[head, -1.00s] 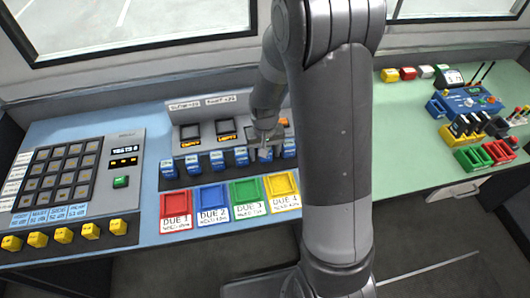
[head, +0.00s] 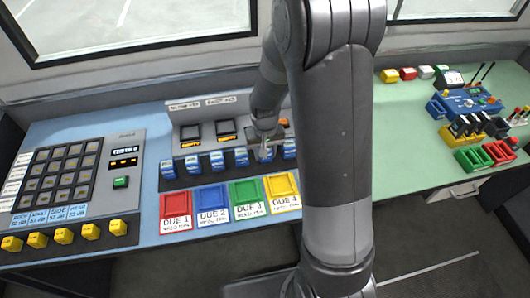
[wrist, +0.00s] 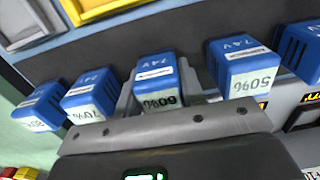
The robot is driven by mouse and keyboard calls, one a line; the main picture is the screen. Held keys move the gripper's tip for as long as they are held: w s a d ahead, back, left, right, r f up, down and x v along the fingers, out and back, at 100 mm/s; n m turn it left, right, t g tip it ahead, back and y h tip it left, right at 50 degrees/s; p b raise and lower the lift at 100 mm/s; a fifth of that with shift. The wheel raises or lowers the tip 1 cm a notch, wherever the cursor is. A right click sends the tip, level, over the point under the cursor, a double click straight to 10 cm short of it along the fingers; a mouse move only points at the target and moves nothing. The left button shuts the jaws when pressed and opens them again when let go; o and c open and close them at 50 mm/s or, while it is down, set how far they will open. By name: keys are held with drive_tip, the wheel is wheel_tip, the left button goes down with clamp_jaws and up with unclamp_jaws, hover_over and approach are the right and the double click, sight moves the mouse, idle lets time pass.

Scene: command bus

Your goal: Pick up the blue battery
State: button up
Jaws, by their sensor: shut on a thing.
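Several blue batteries stand in a row in a dark rack (head: 176,184) at the back of the blue-topped desk. One of them, labelled 60% (wrist: 157,82), sits between the fingers of my gripper (wrist: 157,92) in the wrist view, with a finger on each side. My gripper (head: 265,152) is shut on this battery, near the right part of the row in the head view. The neighbouring 50% battery (wrist: 245,68) and 70% battery (wrist: 90,94) stand apart from the fingers. I cannot tell whether the held battery is clear of the rack.
Red (head: 176,206), blue (head: 212,200), green (head: 248,197) and yellow (head: 282,190) trays lie in front of the rack. A keypad panel (head: 62,175) with yellow knobs is at left. Coloured bins and a blue device (head: 468,102) stand on the green desk at right.

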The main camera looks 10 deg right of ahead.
drive_tip(key=shift+r, duration=0.45)
drive_tip(key=r, duration=0.3)
drive_tip(key=shift+s+d+r, duration=0.1)
drive_tip(key=shift+d+r, duration=0.15)
drive_tip(key=shift+r, duration=0.05)
drive_tip(key=s+d+r, duration=0.5)
drive_tip(key=d+r, duration=0.2)
drive_tip(key=d, duration=0.3)
drive_tip(key=w+d, duration=0.3)
drive_tip(key=d, duration=0.5)
drive_tip(key=w+d, duration=0.3)
drive_tip(key=d, duration=0.5)
drive_tip(key=s+d, duration=0.1)
drive_tip(key=d, duration=1.8)
drive_tip(key=w+a+f, duration=0.1)
drive_tip(key=w+f, duration=0.1)
drive_tip(key=w, duration=0.1)
drive_tip(key=w+a+f, duration=0.2)
drive_tip(key=w+f, duration=0.1)
drive_tip(key=w, duration=0.1)
drive_tip(key=w+a+f, duration=0.2)
drive_tip(key=w, duration=0.1)
drive_tip(key=shift+w+a+f, duration=0.15)
drive_tip(key=shift+a+f, duration=0.1)
drive_tip(key=shift+f, duration=2.05)
drive_tip(key=shift+f, duration=0.1)
